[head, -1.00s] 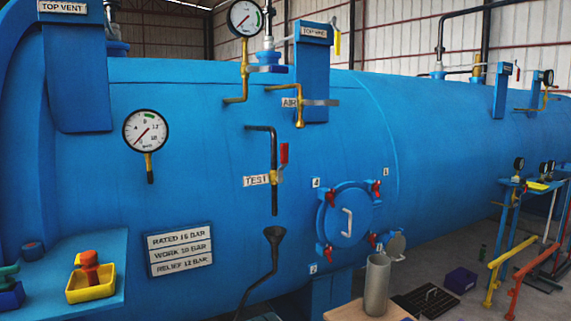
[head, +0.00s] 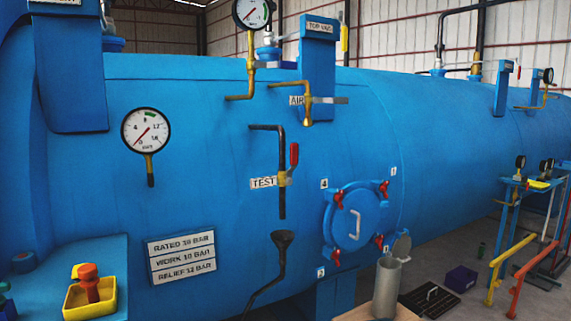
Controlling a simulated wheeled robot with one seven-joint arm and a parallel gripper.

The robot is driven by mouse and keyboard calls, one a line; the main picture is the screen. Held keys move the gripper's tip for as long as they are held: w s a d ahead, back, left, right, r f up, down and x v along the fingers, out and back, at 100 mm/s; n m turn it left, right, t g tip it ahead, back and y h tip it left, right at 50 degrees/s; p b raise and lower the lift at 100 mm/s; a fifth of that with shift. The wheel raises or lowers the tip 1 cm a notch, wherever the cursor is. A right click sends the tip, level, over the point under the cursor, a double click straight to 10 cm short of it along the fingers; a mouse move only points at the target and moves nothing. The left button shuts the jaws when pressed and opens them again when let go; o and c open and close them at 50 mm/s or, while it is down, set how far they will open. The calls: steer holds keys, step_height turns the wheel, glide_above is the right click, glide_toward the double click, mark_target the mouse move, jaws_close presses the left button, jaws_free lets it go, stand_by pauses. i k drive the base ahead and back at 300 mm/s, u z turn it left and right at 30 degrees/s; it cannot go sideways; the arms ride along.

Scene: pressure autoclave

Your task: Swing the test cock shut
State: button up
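The test cock (head: 284,179) sits on a thin dark vertical pipe on the side of the big blue vessel, just right of the white TEST label (head: 264,183). Its brass body carries a red lever (head: 294,155) that points upward, roughly along the pipe. Below the pipe's open lower end is a dark funnel (head: 283,238) with a drain pipe bending down to the left. No flow between pipe and funnel can be made out. My gripper is not in view.
A round blue hatch (head: 356,215) with red clamps is right of the cock. A grey metal cylinder (head: 387,285) stands on a wooden top below it. A yellow tray (head: 90,297) with a red-topped item is at lower left. A pressure gauge (head: 146,130) is on the vessel.

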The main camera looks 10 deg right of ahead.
mark_target(294, 148)
steer(key=z, duration=0.15)
steer(key=i, duration=0.85)
steer(key=z, duration=0.3)
